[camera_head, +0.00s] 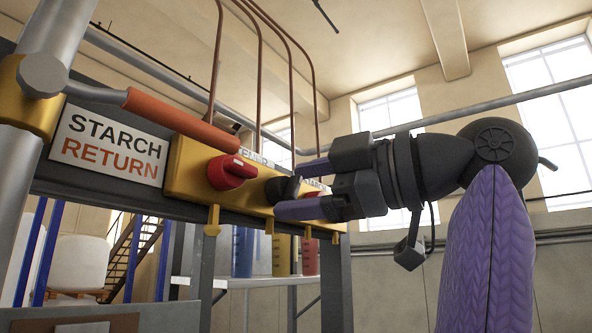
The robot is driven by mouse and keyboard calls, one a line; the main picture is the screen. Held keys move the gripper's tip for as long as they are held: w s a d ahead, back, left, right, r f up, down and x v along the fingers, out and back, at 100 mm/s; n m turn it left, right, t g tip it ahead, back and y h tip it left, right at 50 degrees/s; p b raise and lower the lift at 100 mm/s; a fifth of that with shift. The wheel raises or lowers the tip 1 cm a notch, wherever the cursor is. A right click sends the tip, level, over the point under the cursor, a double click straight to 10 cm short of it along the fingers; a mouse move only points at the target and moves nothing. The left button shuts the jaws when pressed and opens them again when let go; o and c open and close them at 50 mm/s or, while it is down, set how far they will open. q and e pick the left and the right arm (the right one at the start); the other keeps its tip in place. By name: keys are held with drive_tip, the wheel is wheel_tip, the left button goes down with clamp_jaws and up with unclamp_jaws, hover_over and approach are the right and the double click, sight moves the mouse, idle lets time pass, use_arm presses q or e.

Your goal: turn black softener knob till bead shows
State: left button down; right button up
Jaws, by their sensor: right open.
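The black knob (281,189) sits on the yellow valve block (188,168), to the right of a red knob (231,172). My right gripper (297,190) comes in from the right. Its two purple-tipped fingers are apart, one above and one below the black knob's right side. I cannot tell whether they touch it. The label above the black knob is partly hidden by the gripper. I see no bead. My left gripper is not in view.
A white sign (108,147) reads "STARCH RETURN". An orange-sleeved lever (180,118) reaches out above the block from a grey pipe at the left. Yellow spouts hang under the block, with coloured containers on a shelf (262,281) below. Thin copper pipes rise behind.

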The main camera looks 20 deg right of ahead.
drive_tip(key=shift+w+a+r, duration=0.1)
drive_tip(key=shift+w+a, duration=0.15)
drive_tip(key=shift+w, duration=0.2)
clamp_jaws()
drive_tip(key=shift+s, duration=0.1)
drive_tip(key=shift+m, duration=0.3)
